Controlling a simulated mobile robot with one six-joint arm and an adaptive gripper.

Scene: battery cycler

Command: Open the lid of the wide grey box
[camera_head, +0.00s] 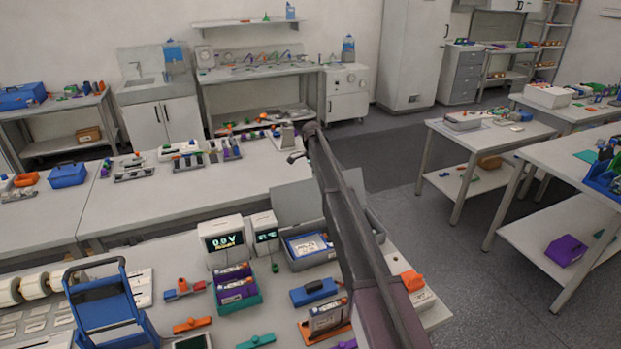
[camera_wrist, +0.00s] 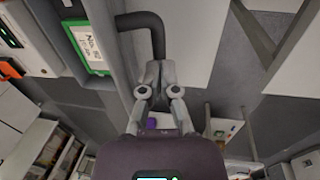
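A wide grey box (camera_head: 312,262) stands near the right end of the front bench in the head view. Its top is uncovered, and a blue-edged tray with a pale label (camera_head: 308,243) shows inside. A flat grey panel, which looks like its lid (camera_head: 292,204), stands raised behind it. My arm crosses in front and hides the box's right part. In the wrist view, my gripper's fingers (camera_wrist: 158,78) come together at the end of a dark bent handle (camera_wrist: 150,20), seemingly holding it. A green-framed label (camera_wrist: 90,45) shows left of the handle. My gripper is hidden in the head view.
Two white display units (camera_head: 225,242) stand left of the box. A purple and green bin (camera_head: 238,297), a blue box (camera_head: 314,292) and a blue-framed stand (camera_head: 105,305) are close in front. Open floor (camera_head: 430,255) lies to the right.

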